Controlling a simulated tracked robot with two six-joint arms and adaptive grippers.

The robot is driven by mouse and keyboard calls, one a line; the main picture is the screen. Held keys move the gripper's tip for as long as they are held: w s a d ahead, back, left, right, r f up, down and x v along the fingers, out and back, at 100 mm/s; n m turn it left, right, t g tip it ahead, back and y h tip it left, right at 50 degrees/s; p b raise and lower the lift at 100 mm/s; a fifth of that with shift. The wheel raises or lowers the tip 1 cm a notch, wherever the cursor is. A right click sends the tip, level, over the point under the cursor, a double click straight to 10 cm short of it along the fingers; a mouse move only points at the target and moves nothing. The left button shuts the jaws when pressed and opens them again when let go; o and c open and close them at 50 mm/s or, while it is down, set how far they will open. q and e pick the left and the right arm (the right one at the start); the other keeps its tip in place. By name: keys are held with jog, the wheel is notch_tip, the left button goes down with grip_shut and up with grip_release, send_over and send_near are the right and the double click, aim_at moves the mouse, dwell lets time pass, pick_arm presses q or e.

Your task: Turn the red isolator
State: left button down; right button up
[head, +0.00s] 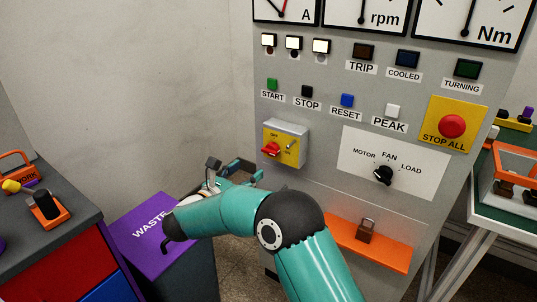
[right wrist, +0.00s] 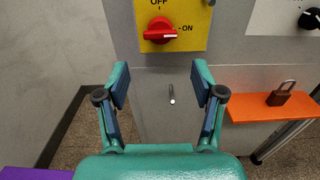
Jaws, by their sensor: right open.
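The red isolator (head: 271,149) is a rotary handle on a yellow plate, on a grey box at the left of the panel. In the right wrist view the red handle (right wrist: 160,30) lies level at the top, its narrow end towards the ON mark; OFF is above it. My right gripper (right wrist: 160,84) is open and empty, its two fingers apart below the isolator, with grey panel and a small metal hasp or pin (right wrist: 171,94) between them. In the head view my right gripper (head: 245,172) is partly hidden, below and left of the isolator. My left gripper is out of view.
An orange shelf (head: 340,240) with a brown padlock (head: 366,229) juts from the panel at lower right. A black selector knob (head: 383,176) and a red STOP ALL button (head: 452,126) are to the right. A purple-topped waste bin (head: 135,253) stands left of my right arm.

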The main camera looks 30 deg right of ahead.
aim_at(268, 154)
jog(key=x, duration=1)
jog(key=shift+w+d+p, duration=0.15)
jog(key=shift+d+p, duration=0.1)
jog(key=shift+p, duration=0.05)
jog(key=c, duration=0.9)
